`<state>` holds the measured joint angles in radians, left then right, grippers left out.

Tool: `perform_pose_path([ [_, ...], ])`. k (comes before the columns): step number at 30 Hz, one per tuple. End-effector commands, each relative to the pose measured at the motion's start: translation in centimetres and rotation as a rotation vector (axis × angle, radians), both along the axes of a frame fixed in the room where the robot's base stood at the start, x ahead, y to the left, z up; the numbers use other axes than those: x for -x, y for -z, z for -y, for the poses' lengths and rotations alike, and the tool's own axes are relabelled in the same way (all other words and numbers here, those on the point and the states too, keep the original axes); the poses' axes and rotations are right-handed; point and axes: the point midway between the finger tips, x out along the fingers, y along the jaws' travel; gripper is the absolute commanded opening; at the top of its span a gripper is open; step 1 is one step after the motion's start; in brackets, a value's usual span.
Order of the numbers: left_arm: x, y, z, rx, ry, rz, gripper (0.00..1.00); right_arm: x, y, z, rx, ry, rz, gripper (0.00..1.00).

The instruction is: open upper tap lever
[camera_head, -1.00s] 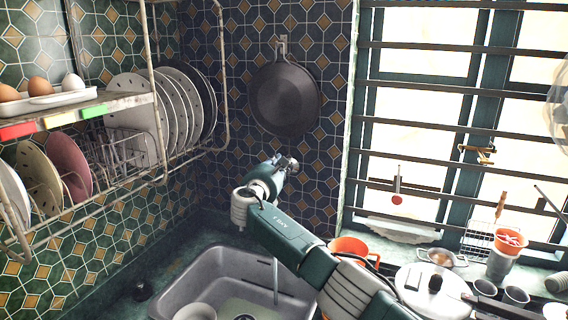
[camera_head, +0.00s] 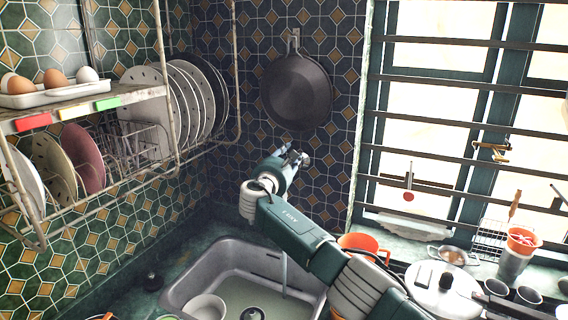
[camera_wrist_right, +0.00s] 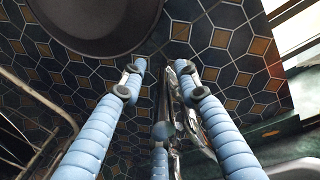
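My right arm comes in from the lower right in the head view, and its gripper (camera_head: 296,158) is in front of the tiled wall, below the hanging pan. In the right wrist view its blue fingers (camera_wrist_right: 161,88) are spread apart. A shiny metal tap part (camera_wrist_right: 181,112) shows between and behind them, close to the right finger; I cannot tell whether they touch. Which part of it is the upper lever is not clear. In the head view my gripper and arm hide the tap. My left gripper is not in view.
A dark pan (camera_head: 297,91) hangs on the wall just above my gripper. The sink (camera_head: 192,281) lies below, with a bowl (camera_head: 206,307) in it. A dish rack (camera_head: 170,150) is on the left. An orange pot (camera_head: 364,243) and a barred window are on the right.

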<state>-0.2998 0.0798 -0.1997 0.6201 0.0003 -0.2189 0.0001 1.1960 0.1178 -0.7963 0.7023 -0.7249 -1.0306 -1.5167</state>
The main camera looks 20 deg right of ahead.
Motion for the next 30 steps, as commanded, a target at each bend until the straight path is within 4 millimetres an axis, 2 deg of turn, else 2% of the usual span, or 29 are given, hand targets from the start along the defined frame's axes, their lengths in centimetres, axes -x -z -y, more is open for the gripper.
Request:
perform_pose_path([
  [5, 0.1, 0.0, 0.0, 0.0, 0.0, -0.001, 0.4, 1.6, 0.2, -1.2, -0.003, -0.002, 0.0, 0.32],
  [18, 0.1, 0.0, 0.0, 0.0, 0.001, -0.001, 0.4, 8.0, 0.0, -5.9, -0.002, -0.001, 0.003, 0.32],
  [24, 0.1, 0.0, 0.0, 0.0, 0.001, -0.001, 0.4, 9.2, -0.1, -6.7, 0.0, 0.0, 0.003, 0.32],
  [30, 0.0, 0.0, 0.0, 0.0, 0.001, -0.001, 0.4, 9.3, -0.1, -6.8, -0.001, 0.001, 0.003, 0.32],
])
